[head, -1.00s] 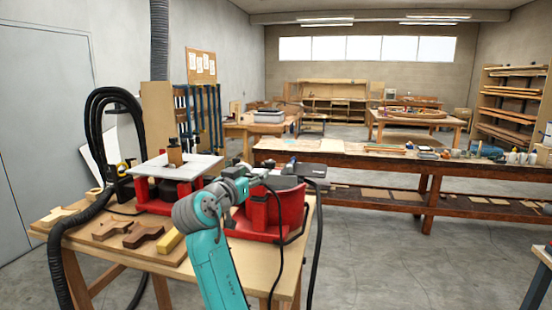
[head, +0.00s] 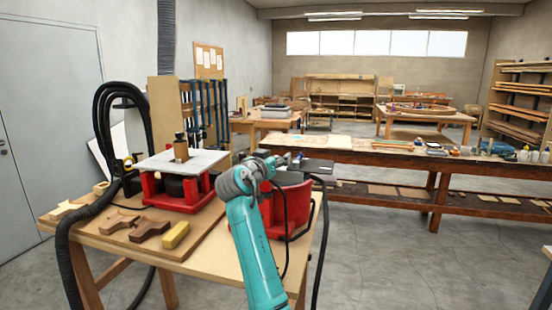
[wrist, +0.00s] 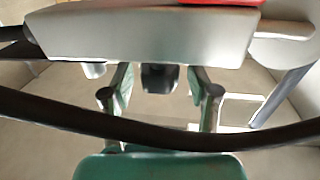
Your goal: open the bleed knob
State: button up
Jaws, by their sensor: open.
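I cannot clearly make out the bleed knob in the head view. In the wrist view a small dark block (wrist: 160,78) shows under a pale grey bar (wrist: 150,32), between my fingers; I cannot tell if it is the knob. My gripper (wrist: 160,92) is open, with one finger on each side of the block and no contact visible. In the head view my arm reaches to the red machine (head: 290,218) at the table's right end; my gripper is small and partly hidden behind the arm there.
A black hose (wrist: 60,119) crosses the wrist view in front of my fingers. A long workbench (head: 390,157) stands behind.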

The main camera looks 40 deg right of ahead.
jog(key=shift+c, duration=0.2)
grip_shut()
jog(key=shift+d+n+t+y, duration=0.1)
jog(key=shift+n+t+y, duration=0.3)
jog(key=shift+t, duration=0.1)
jog(key=n+t+y, duration=0.5)
jog(key=shift+s, duration=0.1)
jog(key=n+t+y, duration=0.1)
jog(key=n+y, duration=0.1)
jog(key=y, duration=0.1)
jog(key=n+t+y, duration=0.1)
jog(key=y, duration=0.2)
jog(key=shift+n+t, duration=0.4)
jog(key=shift+n+y, duration=1.3)
jog(key=shift+y, duration=1)
